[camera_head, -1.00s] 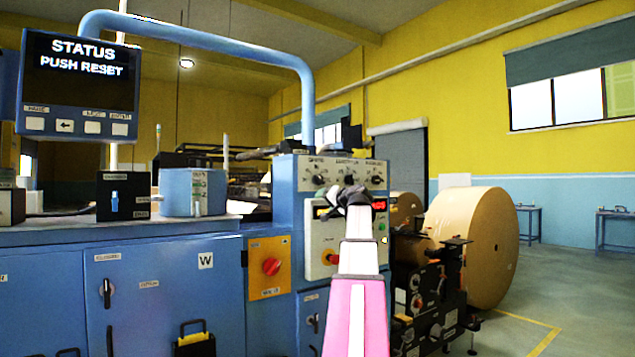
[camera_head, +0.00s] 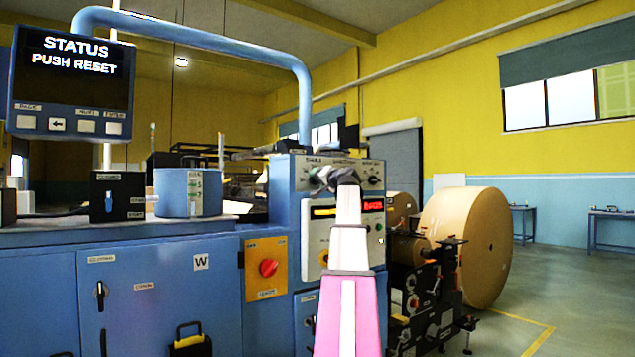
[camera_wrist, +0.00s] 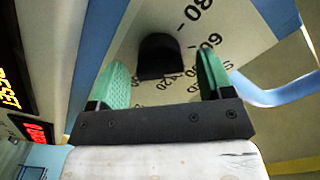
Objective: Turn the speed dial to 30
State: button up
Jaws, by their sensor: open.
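In the wrist view, a black dial knob (camera_wrist: 160,55) stands on a pale panel with printed numbers around it; 80, 60 and 20 can be read. My gripper (camera_wrist: 163,66) is open, with one green finger on each side of the knob. I cannot tell whether either finger touches it. The knob's pointer mark is not visible, so its setting cannot be read. In the head view, my gripper (camera_head: 334,178) is at the row of dials on top of the blue machine's control panel (camera_head: 307,184) and covers the middle of that row.
A red display (camera_head: 373,205) and buttons sit below the dials. A red knob on an orange plate (camera_head: 268,268) is to the left. A large kraft roll (camera_head: 465,245) stands to the right. A status screen (camera_head: 75,75) reads PUSH RESET. Open floor lies at far right.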

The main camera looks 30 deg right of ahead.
jog(key=shift+w, duration=0.7)
jog(key=c, duration=0.9)
jog(key=n, duration=0.4)
jog(key=shift+n, duration=2.4)
